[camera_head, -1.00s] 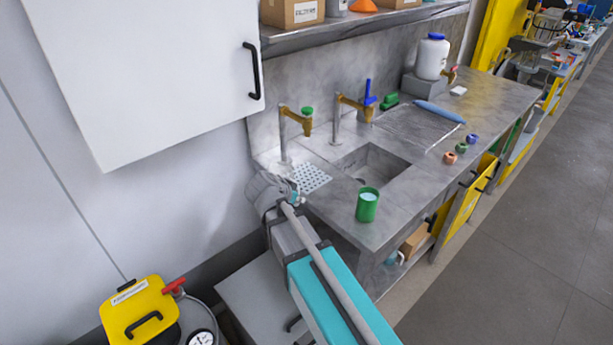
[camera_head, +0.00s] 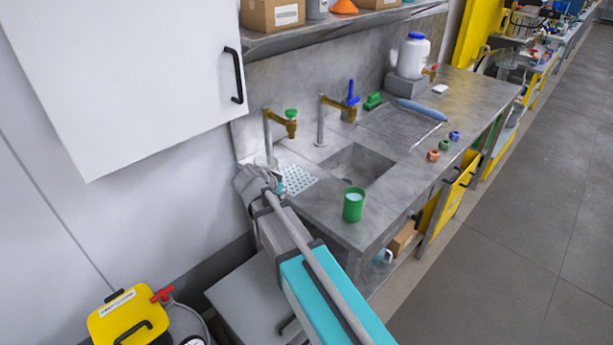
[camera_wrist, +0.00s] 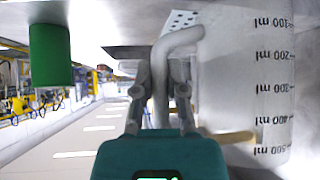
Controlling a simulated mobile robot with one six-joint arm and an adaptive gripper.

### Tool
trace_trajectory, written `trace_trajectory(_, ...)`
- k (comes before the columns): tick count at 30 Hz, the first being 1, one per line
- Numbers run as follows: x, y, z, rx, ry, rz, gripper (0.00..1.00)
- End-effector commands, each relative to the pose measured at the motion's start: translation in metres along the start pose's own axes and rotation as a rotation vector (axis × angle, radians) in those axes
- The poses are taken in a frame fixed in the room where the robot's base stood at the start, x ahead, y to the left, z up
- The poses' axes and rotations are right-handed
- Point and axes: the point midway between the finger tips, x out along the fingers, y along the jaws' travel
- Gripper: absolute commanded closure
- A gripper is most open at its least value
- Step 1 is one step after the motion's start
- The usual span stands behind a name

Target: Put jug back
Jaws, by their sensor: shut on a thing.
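The jug (camera_wrist: 235,85) is pale and translucent, with dark millilitre marks from 100 to 500. It fills the right of the wrist view, and its curved handle (camera_wrist: 186,36) runs between my fingers. My gripper (camera_wrist: 161,90) is shut on that handle. In the head view my gripper (camera_head: 275,184) is at the left end of the sink counter, beside the white perforated drain plate (camera_head: 297,180). I cannot tell whether the jug touches the counter.
A green cup (camera_head: 353,207) stands near the counter's front edge, right of my gripper. Two brass taps (camera_head: 283,121) (camera_head: 338,103) rise behind the sink basin (camera_head: 352,166). A white cabinet (camera_head: 130,70) hangs above left. A white canister (camera_head: 411,56) stands farther back. The aisle floor is clear.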

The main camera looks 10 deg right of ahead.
Motion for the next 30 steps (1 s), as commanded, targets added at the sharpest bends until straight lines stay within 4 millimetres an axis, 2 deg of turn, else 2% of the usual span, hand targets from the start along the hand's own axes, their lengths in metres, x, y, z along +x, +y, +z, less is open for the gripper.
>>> trace_trajectory(9, 0.045, -0.002, -0.044, 0.002, 0.000, 0.000, 1.00)
trace_trajectory(18, 0.081, -0.002, -0.079, 0.001, 0.001, 0.000, 1.00)
trace_trajectory(23, 0.088, -0.002, -0.086, -0.001, 0.000, -0.002, 1.00)
trace_trajectory(30, 0.088, -0.002, -0.087, -0.002, 0.000, -0.002, 1.00)
